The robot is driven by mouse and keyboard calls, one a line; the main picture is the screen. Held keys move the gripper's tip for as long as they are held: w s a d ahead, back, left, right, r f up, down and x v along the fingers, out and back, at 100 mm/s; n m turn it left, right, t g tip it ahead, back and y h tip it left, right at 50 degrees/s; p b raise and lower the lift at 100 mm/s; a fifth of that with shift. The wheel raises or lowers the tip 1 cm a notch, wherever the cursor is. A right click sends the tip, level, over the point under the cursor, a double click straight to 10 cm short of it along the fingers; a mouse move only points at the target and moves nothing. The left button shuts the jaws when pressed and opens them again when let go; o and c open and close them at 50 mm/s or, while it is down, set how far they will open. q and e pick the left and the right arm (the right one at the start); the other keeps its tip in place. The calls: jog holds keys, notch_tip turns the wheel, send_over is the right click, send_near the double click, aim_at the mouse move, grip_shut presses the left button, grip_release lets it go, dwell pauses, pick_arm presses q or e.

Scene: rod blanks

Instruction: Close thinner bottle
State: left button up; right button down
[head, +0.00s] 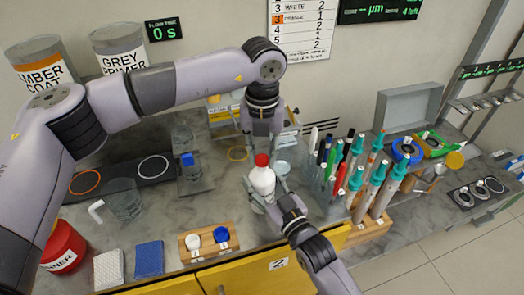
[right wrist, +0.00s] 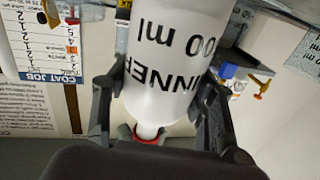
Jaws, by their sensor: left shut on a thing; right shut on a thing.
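The thinner bottle (head: 263,181) is white and stands upright in the middle of the head view. It also shows in the right wrist view (right wrist: 165,65), large, with its lettering upside down. My right gripper (head: 268,192) is shut around the bottle body, one finger on each side. The red cap (head: 262,160) is at the bottle's top, and a red edge (right wrist: 148,129) shows by the white neck in the wrist view. My left gripper (head: 262,148) comes down from above, shut on the cap; its fingertips are partly hidden. How far the cap is seated I cannot tell.
Several markers and teal-capped tubes (head: 377,172) stand close to the right. A clear beaker (head: 124,200), a blue-capped container (head: 190,172) and a wooden block (head: 208,241) with white and blue caps are to the left. Paint cans stand at the back left.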

pick_arm(q)
jog(key=m, duration=1.8)
jog(key=shift+m, duration=0.3)
jog(key=m, duration=0.5)
jog(key=shift+m, duration=0.3)
jog(key=m, duration=0.5)
jog(key=shift+m, duration=0.3)
jog(key=m, duration=0.5)
jog(key=shift+m, duration=0.3)
jog(key=m, duration=0.5)
jog(key=shift+f, duration=0.1)
jog(key=m, duration=0.4)
